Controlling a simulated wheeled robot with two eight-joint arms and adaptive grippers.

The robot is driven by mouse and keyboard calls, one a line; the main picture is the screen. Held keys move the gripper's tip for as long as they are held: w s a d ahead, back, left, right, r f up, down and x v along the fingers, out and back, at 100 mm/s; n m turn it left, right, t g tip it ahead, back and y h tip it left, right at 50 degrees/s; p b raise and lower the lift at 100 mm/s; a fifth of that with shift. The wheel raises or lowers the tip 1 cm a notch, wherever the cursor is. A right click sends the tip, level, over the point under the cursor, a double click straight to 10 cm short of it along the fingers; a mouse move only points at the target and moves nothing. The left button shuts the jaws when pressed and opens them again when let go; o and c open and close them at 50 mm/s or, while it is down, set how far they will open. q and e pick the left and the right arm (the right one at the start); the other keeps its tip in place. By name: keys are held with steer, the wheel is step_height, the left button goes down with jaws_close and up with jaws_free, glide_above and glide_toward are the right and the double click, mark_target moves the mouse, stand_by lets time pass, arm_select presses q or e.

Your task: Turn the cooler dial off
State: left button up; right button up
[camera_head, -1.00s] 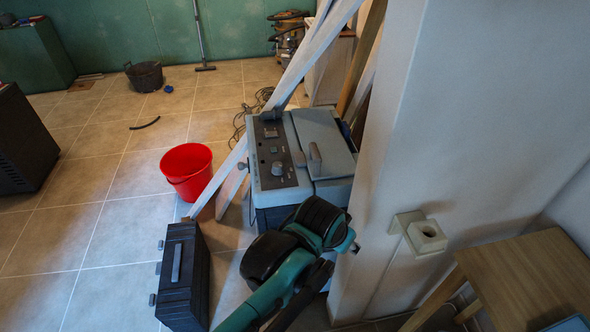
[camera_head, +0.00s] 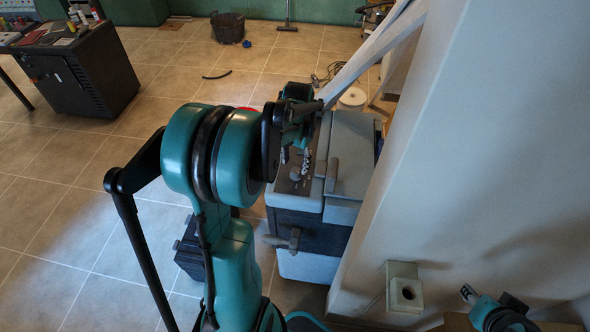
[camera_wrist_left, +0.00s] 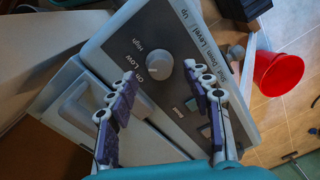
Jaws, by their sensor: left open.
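The cooler (camera_head: 345,160) is a grey-blue box with a dark control panel, beside the white wall. The round grey dial (camera_wrist_left: 159,66) sits on that panel in the left wrist view, near the words "On", "Low" and "High"; its exact setting is hard to read. My left gripper (camera_wrist_left: 163,82) is open, with its two fingers apart on either side of the dial in that view; contact cannot be told. In the head view my left gripper (camera_head: 304,160) is over the panel, partly hidden by its arm. My right gripper (camera_head: 468,293) shows small at the lower right; its opening is unclear.
The white wall (camera_head: 430,150) stands close on the cooler's right. A pale slanting beam (camera_head: 370,52) rises behind it. A red bucket (camera_wrist_left: 277,73) stands on the floor. A black case (camera_head: 190,250) is partly behind my left arm. Tiled floor to the left is open.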

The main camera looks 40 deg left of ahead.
mark_target(296, 170)
arm_select(q)
steer(key=f+b, duration=0.1)
steer(key=f, duration=0.3)
steer(key=shift+w, duration=0.2)
steer(key=shift+f, duration=0.25)
jaws_close()
steer(key=c, duration=1.1)
jaws_free()
steer(key=n, duration=0.4)
steer(key=shift+c, duration=0.2)
steer(key=shift+d+n, duration=0.1)
steer(key=shift+n, duration=2)
